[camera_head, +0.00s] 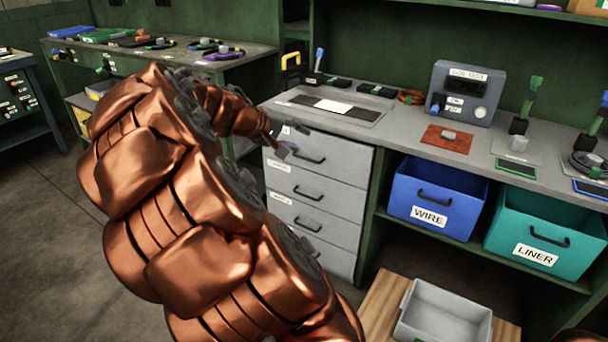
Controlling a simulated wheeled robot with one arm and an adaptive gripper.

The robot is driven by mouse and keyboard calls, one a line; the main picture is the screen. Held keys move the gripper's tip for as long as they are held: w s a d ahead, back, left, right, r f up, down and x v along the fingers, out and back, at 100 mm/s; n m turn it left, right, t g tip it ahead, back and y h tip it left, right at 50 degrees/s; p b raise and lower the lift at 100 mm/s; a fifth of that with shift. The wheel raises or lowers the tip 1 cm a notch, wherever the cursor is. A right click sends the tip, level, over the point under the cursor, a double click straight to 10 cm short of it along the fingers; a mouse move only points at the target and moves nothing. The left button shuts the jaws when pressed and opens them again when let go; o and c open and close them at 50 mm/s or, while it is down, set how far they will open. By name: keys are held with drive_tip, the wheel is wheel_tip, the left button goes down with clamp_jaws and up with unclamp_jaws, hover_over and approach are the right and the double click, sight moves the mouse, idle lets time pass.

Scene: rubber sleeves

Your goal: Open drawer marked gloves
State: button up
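A grey drawer unit (345,160) stands under the left part of the workbench. It has several stacked drawers with dark bar handles, and all of them look shut. Small white labels (281,198) sit at the drawers' left side, but they are too small to read, so I cannot tell which says gloves. My copper-coloured arm covers the lower left of the unit. My gripper (284,143) is at the top drawer's upper left corner, left of the top handle (309,159). It is small and partly hidden, and I cannot tell whether it touches the drawer.
A blue bin marked WIRE (433,190) and a teal bin marked LINER (545,226) stand on the shelf to the right. A grey tray (443,312) rests on a wooden surface (384,307) in front. The grey worktop (400,133) above carries tools and a test box (466,93).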

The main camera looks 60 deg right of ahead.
drive_tip(key=w+d+f+n+h+b, duration=0.1)
drive_tip(key=w+d+f+h+b, duration=0.1)
drive_tip(key=w+d+f+b, duration=0.3)
drive_tip(key=w+d+f+n+h+b, duration=0.1)
drive_tip(key=w+d+f+h+b, duration=0.15)
drive_tip(key=d+f, duration=0.35)
drive_tip(key=n+t+b, duration=0.3)
drive_tip(key=n+b, duration=0.1)
drive_tip(key=b, duration=0.4)
approach(304, 158)
drive_tip(key=x, duration=0.3)
drive_tip(key=shift+b+x, duration=0.45)
drive_tip(key=shift+x, duration=3.25)
drive_tip(key=shift+f, duration=0.1)
drive_tip(key=shift+c, duration=0.3)
clamp_jaws()
drive_tip(key=shift+a, duration=0.15)
